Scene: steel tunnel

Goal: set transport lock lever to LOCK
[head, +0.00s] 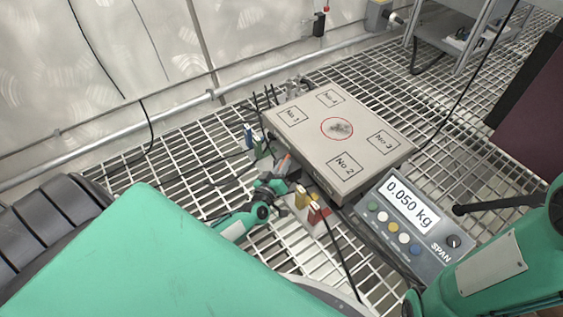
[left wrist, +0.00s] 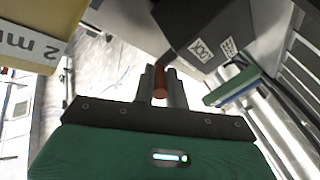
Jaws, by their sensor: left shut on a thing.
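The transport lock lever (left wrist: 160,78) is a short red-brown bar in the left wrist view. It comes out of a dark grey housing (left wrist: 205,30) with white labels, one of which reads LOCK (left wrist: 201,51), upside down in this view. My left gripper (left wrist: 161,88) is shut on the lever's end, with a finger on each side. In the head view my left gripper (head: 284,172) is low at the left side of the grey weighing platform (head: 375,160). The lever's exact setting cannot be told. My right gripper is not in view.
A display box (head: 412,222) reading 0.050 kg stands at the platform's front right. Yellow (head: 301,198) and red (head: 315,213) pieces stand close to my left gripper. A yellow block (left wrist: 40,28) is near in the left wrist view. Cables lie over the grating floor (head: 180,165).

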